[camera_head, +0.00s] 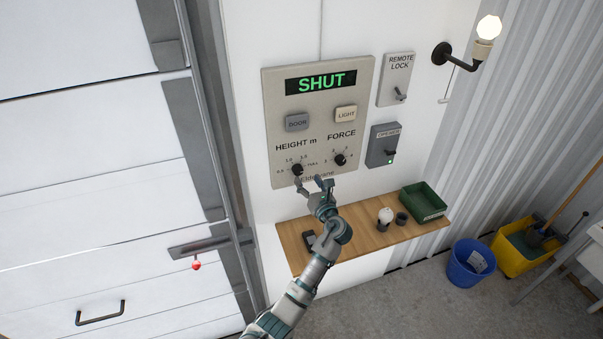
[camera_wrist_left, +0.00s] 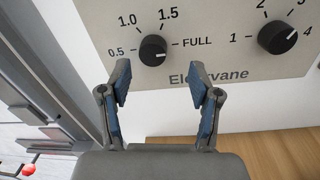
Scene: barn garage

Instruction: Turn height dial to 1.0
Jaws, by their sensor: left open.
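The black height dial (camera_head: 297,169) is on the lower left of the beige control panel (camera_head: 350,95), under the words HEIGHT m. In the left wrist view the dial (camera_wrist_left: 153,50) has marks 0.5, 1.0, 1.5 and FULL around it. Its exact setting is hard to read; a pale mark seems to lie on its right side. My left gripper (camera_head: 311,184) is open and empty, just below the dial. In the wrist view its fingertips (camera_wrist_left: 160,82) are spread below the dial, apart from it. My right gripper is not in view.
The force dial (camera_head: 339,160) sits right of the height dial. The display (camera_head: 321,82) reads SHUT. Two grey switch boxes, remote lock (camera_head: 396,80) and opener (camera_head: 382,145), are to the right. A wooden shelf (camera_head: 375,243) with a green tray (camera_head: 423,203) and small objects lies below.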

